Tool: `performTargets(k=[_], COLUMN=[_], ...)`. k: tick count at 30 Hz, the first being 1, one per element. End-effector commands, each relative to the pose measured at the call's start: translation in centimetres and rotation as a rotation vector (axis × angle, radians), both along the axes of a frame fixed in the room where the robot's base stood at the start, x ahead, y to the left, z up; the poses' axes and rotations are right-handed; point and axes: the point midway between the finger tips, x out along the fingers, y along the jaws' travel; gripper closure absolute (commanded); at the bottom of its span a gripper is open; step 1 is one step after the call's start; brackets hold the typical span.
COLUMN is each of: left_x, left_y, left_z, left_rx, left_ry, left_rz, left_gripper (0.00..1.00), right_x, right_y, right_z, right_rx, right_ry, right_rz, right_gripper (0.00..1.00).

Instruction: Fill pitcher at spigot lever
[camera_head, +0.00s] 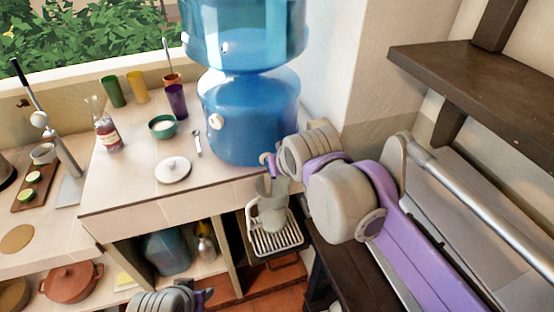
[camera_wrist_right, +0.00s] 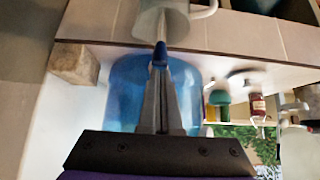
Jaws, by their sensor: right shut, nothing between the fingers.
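The pitcher (camera_head: 272,212) is pale and translucent and stands upright on a wire drip rack (camera_head: 279,243) below the counter edge. It also shows at the top of the right wrist view (camera_wrist_right: 163,22), with its handle. The big blue water dispenser (camera_head: 245,118) stands on the counter above. My right gripper (camera_head: 268,163) is shut and empty, its tips by the dispenser's lower front, above the pitcher. In the right wrist view its shut fingers (camera_wrist_right: 160,54) overlap the pitcher's outline; contact is unclear. The spigot lever cannot be made out. My left gripper (camera_head: 206,294) is at the bottom edge, only partly visible.
The counter holds a white lid (camera_head: 173,170), a green bowl (camera_head: 162,127), a bottle (camera_head: 108,135), coloured cups (camera_head: 136,88) and a spoon (camera_head: 197,145). An orange pot (camera_head: 70,283) sits lower left. A dark wooden shelf (camera_head: 470,70) juts from the wall at right.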

Motion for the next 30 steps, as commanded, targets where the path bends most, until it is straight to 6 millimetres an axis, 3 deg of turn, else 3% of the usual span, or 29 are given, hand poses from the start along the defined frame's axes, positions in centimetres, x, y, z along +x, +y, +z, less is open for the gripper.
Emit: performTargets(k=[9, 30], left_x=[-0.3, -0.3], left_y=[0.0, 0.0], left_z=[-0.9, -0.9], left_rx=[0.000, 0.000], left_ry=[0.006, 0.006], left_rz=[0.000, 0.000], left_gripper=[0.50, 0.50], right_x=[-0.7, -0.7], right_y=[-0.2, -0.2], right_z=[-1.3, -1.4], right_rx=[0.060, 0.057], right_ry=[-0.185, -0.177], right_rz=[0.000, 0.000], right_gripper=[1.00, 1.00])
